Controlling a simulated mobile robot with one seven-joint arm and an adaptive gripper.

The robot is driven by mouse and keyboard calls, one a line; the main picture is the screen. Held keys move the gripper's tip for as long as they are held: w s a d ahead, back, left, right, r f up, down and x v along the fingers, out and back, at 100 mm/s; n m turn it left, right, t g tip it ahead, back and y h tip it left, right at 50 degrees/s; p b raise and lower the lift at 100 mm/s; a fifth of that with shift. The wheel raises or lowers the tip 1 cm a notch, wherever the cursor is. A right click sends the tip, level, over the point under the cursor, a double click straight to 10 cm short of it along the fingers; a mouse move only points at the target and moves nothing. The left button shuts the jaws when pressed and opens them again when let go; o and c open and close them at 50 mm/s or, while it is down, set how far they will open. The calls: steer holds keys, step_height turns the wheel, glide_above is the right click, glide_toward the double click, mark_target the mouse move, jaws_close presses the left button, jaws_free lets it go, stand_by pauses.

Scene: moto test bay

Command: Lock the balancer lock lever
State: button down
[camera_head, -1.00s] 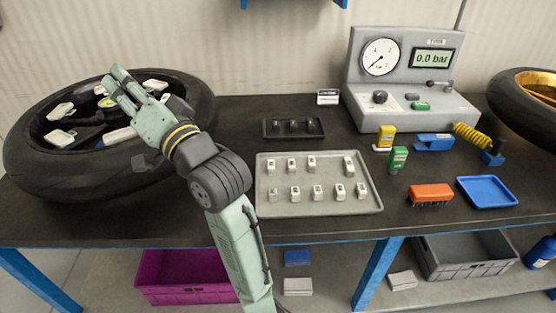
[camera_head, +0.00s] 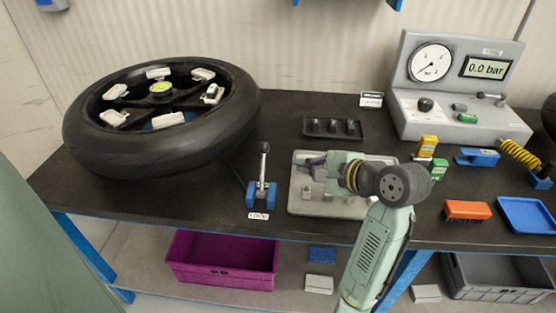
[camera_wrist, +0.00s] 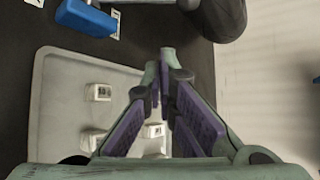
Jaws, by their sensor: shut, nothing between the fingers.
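The lock lever (camera_head: 263,165) is a grey handle with a dark knob, standing roughly upright on a blue base (camera_head: 261,195) at the table's front, between wheel and tray. A white LOCK label (camera_head: 258,216) lies before it. The blue base also shows at the top left of the wrist view (camera_wrist: 88,17). My gripper (camera_head: 308,160) is above the grey tray, right of the lever and apart from it. In the wrist view its fingers (camera_wrist: 165,62) are together with nothing between them. The wheel with its black tyre (camera_head: 160,160) lies flat at left.
The grey tray (camera_head: 300,209) with small white weights is under my gripper. A black tray (camera_head: 334,137), the gauge console (camera_head: 450,125), an orange brush (camera_head: 467,211) and a blue tray (camera_head: 528,216) are further right. Bare tabletop lies between wheel and lever.

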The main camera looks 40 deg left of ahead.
mark_target(263, 167)
steer(key=p+x, duration=0.1)
steer(key=x, duration=0.8)
steer(key=shift+a+p, duration=0.3)
steer(key=shift+p, duration=0.1)
steer(key=shift+s+d+r+p, duration=0.25)
steer(key=shift+s+r+p, duration=0.55)
steer(key=shift+s, duration=0.3)
steer(key=shift+s+d+r, duration=0.1)
steer(key=shift+s+r, duration=0.05)
steer(key=shift+s, duration=0.2)
steer(key=shift+b, duration=0.3)
